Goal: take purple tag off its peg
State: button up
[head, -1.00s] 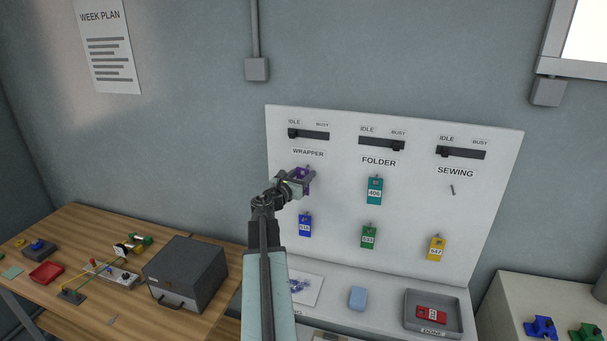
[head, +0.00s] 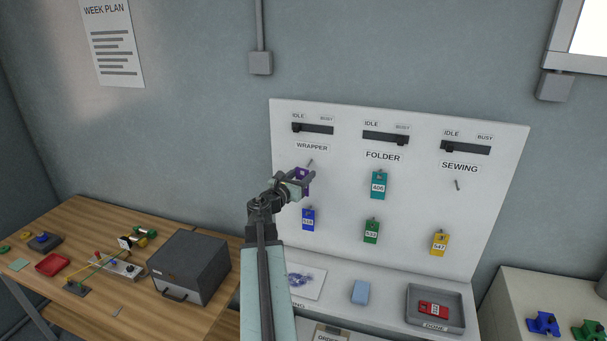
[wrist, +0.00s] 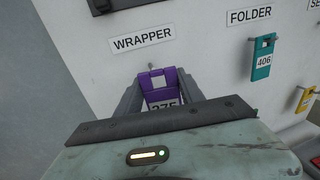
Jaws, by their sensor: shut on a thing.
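The purple tag (wrist: 160,91) is between the fingers of my gripper (wrist: 155,95) in the wrist view, its white number label partly hidden by the gripper body. In the head view the purple tag (head: 302,181) shows behind my gripper (head: 300,183), under the WRAPPER label. Its peg (head: 310,162) shows bare just above the tag in the head view. My gripper is shut on the tag, and the tag appears to be off the peg and slightly below it.
A blue tag (head: 308,219) hangs just below my gripper. A teal tag (head: 378,185), a green tag (head: 371,231) and a yellow tag (head: 440,242) hang to the right. A grey DONE tray (head: 413,314) holding a red tag stands below the board (head: 405,262).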

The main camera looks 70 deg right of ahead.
jog(key=shift+a, duration=1.2)
notch_tip(320, 180, down, 13)
jog(key=b, duration=1.3)
jog(key=shift+f, duration=0.15)
